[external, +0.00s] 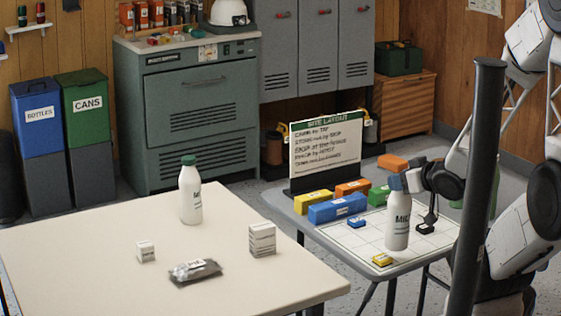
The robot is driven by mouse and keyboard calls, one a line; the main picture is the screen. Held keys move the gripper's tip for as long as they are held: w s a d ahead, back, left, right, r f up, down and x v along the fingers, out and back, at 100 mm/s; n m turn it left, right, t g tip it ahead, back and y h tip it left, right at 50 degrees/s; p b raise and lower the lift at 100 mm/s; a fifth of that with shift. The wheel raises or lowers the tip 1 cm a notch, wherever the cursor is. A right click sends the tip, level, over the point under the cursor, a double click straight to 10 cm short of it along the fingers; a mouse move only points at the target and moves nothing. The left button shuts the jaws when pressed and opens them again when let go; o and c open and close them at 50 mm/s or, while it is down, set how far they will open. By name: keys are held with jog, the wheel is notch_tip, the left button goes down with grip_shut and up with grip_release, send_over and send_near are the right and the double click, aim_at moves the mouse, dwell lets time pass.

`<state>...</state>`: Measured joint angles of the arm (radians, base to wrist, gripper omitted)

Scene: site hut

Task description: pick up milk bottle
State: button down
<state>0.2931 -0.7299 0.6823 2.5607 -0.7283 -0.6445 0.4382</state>
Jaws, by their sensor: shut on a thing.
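A white milk bottle (398,226) with a blue cap and dark lettering is upright at the small grey table, over the white gridded sheet. My gripper (410,181) reaches in from the right and is shut on this bottle near its neck and cap. The fingertips are small and partly hidden. I cannot tell whether the bottle's base touches the sheet. A second white bottle (190,198) with a green cap stands upright on the large pale table, away from my gripper.
Blue (337,207), yellow (313,202) and orange blocks lie left of the held bottle, before a site layout board (325,150). A small yellow block (382,260) lies near the sheet's front edge. The pale table (110,275) holds two small cartons and a dark packet.

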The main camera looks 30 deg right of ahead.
jog(key=shift+s+a, duration=0.1)
jog(key=shift+s, duration=0.8)
jog(key=shift+w+r, duration=0.1)
jog(key=shift+r, duration=0.05)
dwell(0.5)
